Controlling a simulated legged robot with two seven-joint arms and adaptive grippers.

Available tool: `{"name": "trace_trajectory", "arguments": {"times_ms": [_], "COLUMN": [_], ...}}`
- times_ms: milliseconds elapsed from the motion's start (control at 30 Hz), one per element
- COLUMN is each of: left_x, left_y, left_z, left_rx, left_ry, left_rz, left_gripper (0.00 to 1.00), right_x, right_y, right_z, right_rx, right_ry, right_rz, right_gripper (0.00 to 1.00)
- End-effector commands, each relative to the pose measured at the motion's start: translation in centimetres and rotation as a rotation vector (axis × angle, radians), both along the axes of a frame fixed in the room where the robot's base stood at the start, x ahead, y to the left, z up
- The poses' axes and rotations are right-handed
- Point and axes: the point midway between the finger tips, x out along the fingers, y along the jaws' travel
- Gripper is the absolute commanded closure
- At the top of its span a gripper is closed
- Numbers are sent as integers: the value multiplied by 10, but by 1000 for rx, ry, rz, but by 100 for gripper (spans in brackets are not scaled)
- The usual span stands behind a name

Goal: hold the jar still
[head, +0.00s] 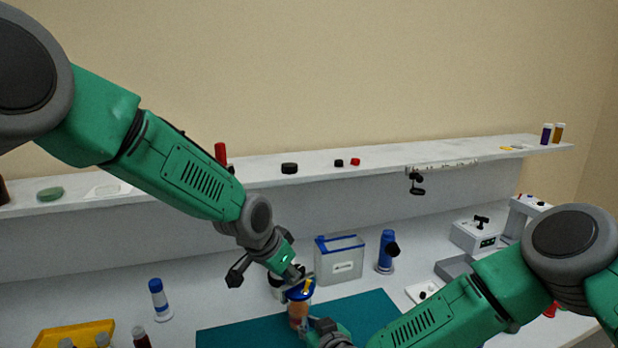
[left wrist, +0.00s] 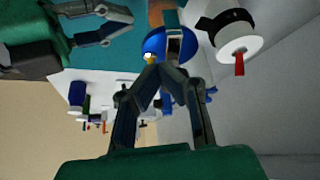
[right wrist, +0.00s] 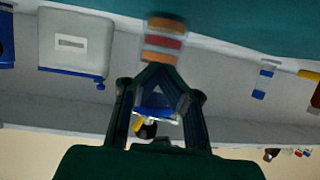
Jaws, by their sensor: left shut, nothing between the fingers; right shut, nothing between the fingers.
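The jar (head: 298,312) is an orange-brown container with a blue lid (head: 293,295), upright at the teal mat's back edge. In the right wrist view its body (right wrist: 163,42) shows orange and red bands just beyond my fingertips. My left gripper (head: 298,277) is shut and empty, pointing down at the lid; its tips show by the lid (left wrist: 152,38) in the left wrist view. My right gripper (head: 314,323) is shut and empty beside the jar, on its right. Whether either gripper touches the jar I cannot tell. My grippers partly hide the jar.
The teal mat (head: 245,337) lies under my arms. Behind it stand a clear box with a blue rim (head: 340,262) and a blue bottle-like tool (head: 387,252). A blue-capped white bottle (head: 159,300) and yellow tray (head: 75,333) are at left. A shelf (head: 440,158) runs along the back.

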Motion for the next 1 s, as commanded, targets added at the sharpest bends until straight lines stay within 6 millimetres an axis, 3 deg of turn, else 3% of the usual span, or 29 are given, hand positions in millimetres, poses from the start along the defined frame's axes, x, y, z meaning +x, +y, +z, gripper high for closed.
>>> {"name": "trace_trajectory", "arguments": {"times_ms": [1000], "left_x": [11], "left_y": [-4], "left_z": [0], "left_rx": [0], "left_ry": [1], "left_rz": [0], "left_gripper": [100], "right_x": [0], "right_y": [0], "right_z": [0], "right_rx": [0], "right_ry": [0], "right_rz": [0], "right_gripper": [100]}}
